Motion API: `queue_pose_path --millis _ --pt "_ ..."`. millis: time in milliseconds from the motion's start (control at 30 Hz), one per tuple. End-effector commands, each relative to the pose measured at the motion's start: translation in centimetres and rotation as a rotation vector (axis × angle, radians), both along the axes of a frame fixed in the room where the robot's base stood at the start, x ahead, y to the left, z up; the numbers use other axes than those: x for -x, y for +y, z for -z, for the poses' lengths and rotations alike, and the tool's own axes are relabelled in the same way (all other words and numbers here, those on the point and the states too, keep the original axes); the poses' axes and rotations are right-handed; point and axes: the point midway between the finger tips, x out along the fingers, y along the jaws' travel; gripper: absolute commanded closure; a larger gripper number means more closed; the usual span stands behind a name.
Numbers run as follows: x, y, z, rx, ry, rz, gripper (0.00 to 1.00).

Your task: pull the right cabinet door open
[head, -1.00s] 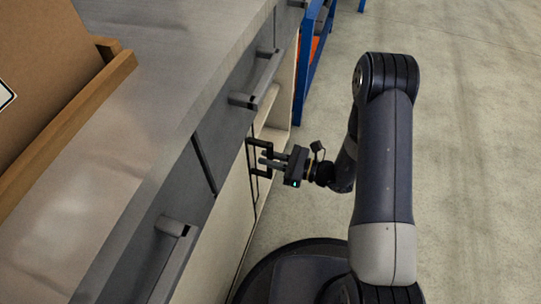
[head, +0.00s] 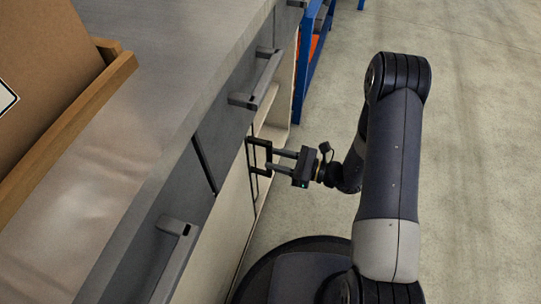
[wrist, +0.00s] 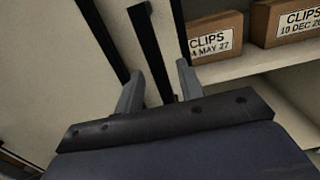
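The pale cabinet front (head: 233,207) stands below the grey drawers, and its cream panel fills the left of the wrist view (wrist: 45,70). A black bracket-shaped handle (head: 267,153) stands out from it; a black bar of it also shows in the wrist view (wrist: 148,45). My gripper (head: 274,160) is open, its two grey fingers apart and pointing at the handle. In the wrist view, the bar lies between the fingertips (wrist: 161,72), but the fingers are not closed on it. I cannot tell whether either finger touches it, or whether the door is ajar.
An open shelf space (wrist: 265,90) with boxes labelled CLIPS (wrist: 213,38) lies right of the handle. Drawer handles (head: 262,85) stick out above, near the grey countertop (head: 185,60). A blue rack (head: 308,60) stands beyond. Floor to the right is clear.

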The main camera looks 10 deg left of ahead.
Motion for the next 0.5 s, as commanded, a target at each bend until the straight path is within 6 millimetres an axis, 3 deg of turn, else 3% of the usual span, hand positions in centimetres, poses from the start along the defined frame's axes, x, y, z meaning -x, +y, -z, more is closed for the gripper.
queue_pose_path --millis 300,500 --pt "0.7 -5.5 -0.2 0.000 0.002 0.006 0.64" --pt "1.1 -7.6 -0.1 -0.001 0.002 0.003 0.64"
